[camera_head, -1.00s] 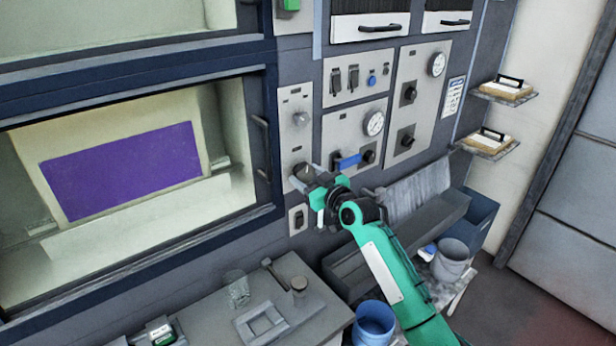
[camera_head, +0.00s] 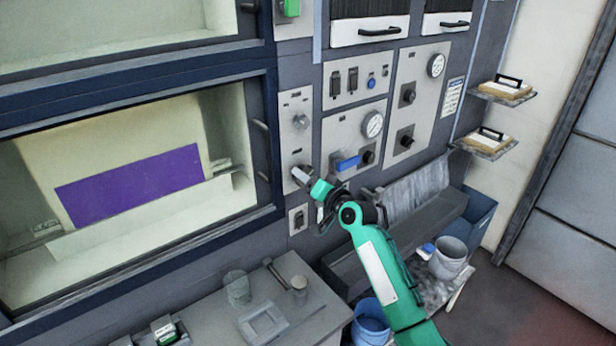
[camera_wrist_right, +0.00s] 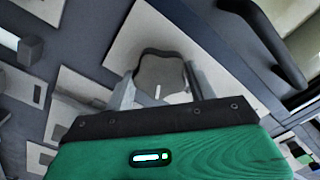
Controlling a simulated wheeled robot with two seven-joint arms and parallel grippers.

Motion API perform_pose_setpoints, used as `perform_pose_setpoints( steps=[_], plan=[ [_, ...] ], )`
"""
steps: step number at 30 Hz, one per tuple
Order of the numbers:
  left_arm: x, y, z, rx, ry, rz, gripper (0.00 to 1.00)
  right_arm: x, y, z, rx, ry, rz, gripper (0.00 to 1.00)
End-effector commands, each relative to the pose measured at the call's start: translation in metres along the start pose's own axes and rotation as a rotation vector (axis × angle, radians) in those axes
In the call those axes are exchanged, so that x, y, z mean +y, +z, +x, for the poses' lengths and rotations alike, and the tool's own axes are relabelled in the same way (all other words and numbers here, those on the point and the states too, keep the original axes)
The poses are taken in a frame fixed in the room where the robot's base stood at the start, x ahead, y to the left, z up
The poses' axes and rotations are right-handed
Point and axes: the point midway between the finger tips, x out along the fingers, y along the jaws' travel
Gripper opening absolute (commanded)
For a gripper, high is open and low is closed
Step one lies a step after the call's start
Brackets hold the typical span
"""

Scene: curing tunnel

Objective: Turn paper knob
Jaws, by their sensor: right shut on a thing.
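The grey lobed knob (camera_wrist_right: 160,72) sits on a pale panel and shows between the two fingers in the wrist view. My right gripper (camera_head: 300,175) is shut on this knob, one finger on each side. In the head view the fingers mostly hide the knob, low on the narrow panel (camera_head: 295,142) right of the window. A purple sheet (camera_head: 130,184) shows behind the window, its lower edge partly hidden by a white ledge. My left gripper is not in view.
Another round knob (camera_head: 300,121) is above on the same panel. A blue-handled lever (camera_head: 347,163) and a gauge (camera_head: 373,125) are close on the right. A door handle (camera_head: 262,148) is on the left. A glass (camera_head: 237,289) stands on the bench below.

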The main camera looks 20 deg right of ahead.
Motion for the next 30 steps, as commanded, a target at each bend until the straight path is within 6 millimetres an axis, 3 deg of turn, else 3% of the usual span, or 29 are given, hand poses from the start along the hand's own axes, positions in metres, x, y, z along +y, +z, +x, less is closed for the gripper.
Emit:
perform_pose_setpoints(
  steps=[10, 26, 27, 30],
  plan=[
    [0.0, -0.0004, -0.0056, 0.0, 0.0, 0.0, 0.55, 0.0, -0.0012, -0.0001, 0.002, 0.0, 0.134, 0.33],
    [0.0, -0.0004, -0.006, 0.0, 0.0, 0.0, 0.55, 0.0001, -0.0011, -0.0001, 0.002, 0.0, 0.156, 0.33],
    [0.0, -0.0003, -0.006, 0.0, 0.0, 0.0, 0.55, 0.0001, -0.001, -0.0001, 0.002, 0.0, 0.156, 0.62],
    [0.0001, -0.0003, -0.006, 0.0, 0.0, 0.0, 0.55, 0.0002, -0.0009, -0.0001, 0.001, 0.0, 0.156, 0.78]
  ],
)
